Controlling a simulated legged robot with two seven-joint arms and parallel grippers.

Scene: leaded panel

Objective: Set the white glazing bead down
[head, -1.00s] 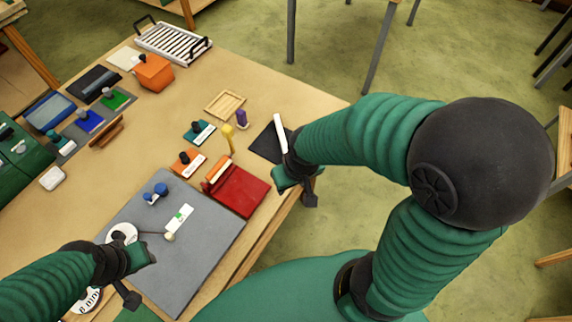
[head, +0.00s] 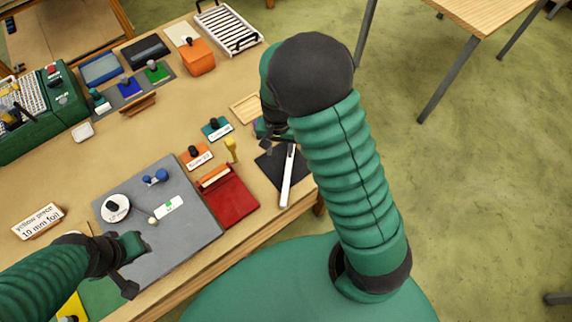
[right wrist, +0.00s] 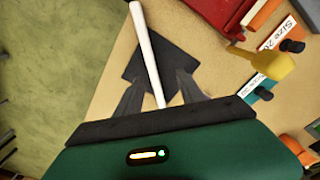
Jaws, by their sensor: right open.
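The white glazing bead (head: 288,178) is a long thin white strip over the black mat (head: 268,168) at the table's right edge. Its near end reaches past the mat. In the right wrist view the bead (right wrist: 147,50) runs from the top down to between my fingers. My right gripper (right wrist: 158,92) is open, with one finger on each side of the bead and clear of it. In the head view my right gripper (head: 270,132) is partly hidden by its own arm. My left gripper (head: 135,268) is over the grey board's near edge; its jaw gap is unclear.
The grey board (head: 185,225) carries a white round piece, a blue piece and a small label. A red case (head: 232,200) lies between board and mat. A yellow tool (head: 231,150), labelled blocks and a wooden tray (head: 243,108) stand close by. Floor lies beyond the table edge.

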